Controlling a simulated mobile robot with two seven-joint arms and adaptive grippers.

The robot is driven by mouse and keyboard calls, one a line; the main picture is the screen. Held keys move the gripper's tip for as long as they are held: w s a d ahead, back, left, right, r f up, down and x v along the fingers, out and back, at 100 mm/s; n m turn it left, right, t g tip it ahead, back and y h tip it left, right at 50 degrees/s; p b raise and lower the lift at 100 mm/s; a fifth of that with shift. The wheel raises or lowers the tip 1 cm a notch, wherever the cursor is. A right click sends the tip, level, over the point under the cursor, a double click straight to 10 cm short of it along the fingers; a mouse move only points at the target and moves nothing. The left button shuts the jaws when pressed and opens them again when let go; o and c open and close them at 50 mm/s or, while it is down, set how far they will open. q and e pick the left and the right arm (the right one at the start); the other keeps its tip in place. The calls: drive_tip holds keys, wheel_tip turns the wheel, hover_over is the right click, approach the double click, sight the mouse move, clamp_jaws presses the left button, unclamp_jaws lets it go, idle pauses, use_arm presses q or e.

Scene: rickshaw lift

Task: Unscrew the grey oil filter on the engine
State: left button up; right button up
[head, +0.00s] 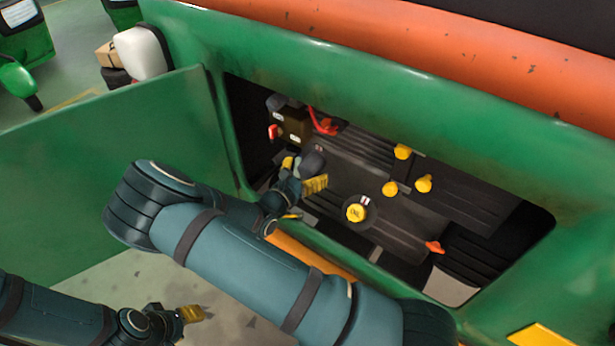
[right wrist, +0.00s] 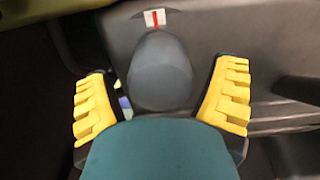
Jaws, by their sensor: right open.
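The grey oil filter (right wrist: 160,72) is a rounded dark grey cylinder on the engine in the right wrist view. It also shows in the head view (head: 312,163), partly behind my right gripper. My right gripper (head: 305,187) reaches into the engine bay, its yellow fingers at the filter. In the right wrist view my right gripper (right wrist: 160,104) is open, one finger on each side of the filter with gaps visible. My left gripper (head: 190,314) is low at the left in the head view, away from the engine; its opening is unclear.
The green body's opening (head: 232,130) frames the engine bay. A yellow oil cap (head: 356,212), more yellow caps (head: 424,184) and an orange-red cap (head: 434,247) sit on the engine. An open green panel (head: 110,175) stands left. Floor is clear near my left gripper.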

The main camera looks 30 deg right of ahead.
drive_tip(key=shift+f+m+b, duration=0.25)
drive_tip(key=shift+m+b, duration=0.65)
drive_tip(key=shift+m, duration=0.1)
drive_tip(key=shift+r+m, duration=0.1)
drive_tip(key=shift+m, duration=0.6)
drive_tip(key=m+b, duration=0.1)
drive_tip(key=m, duration=0.1)
drive_tip(key=shift+m+b, duration=0.3)
drive_tip(key=m+b, duration=0.2)
drive_tip(key=m, duration=0.2)
drive_tip(key=shift+b, duration=0.3)
use_arm(q)
wheel_tip(320, 180, down, 9)
drive_tip(key=s+b, duration=0.1)
drive_tip(key=shift+s+d+r, duration=0.15)
drive_tip(key=shift+s+d, duration=0.05)
drive_tip(key=shift+d, duration=0.05)
use_arm(e)
drive_tip(key=shift+r+m, duration=0.15)
drive_tip(key=shift+m, duration=1.05)
drive_tip(key=c, duration=1.2)
use_arm(q)
drive_tip(key=shift+r, duration=0.15)
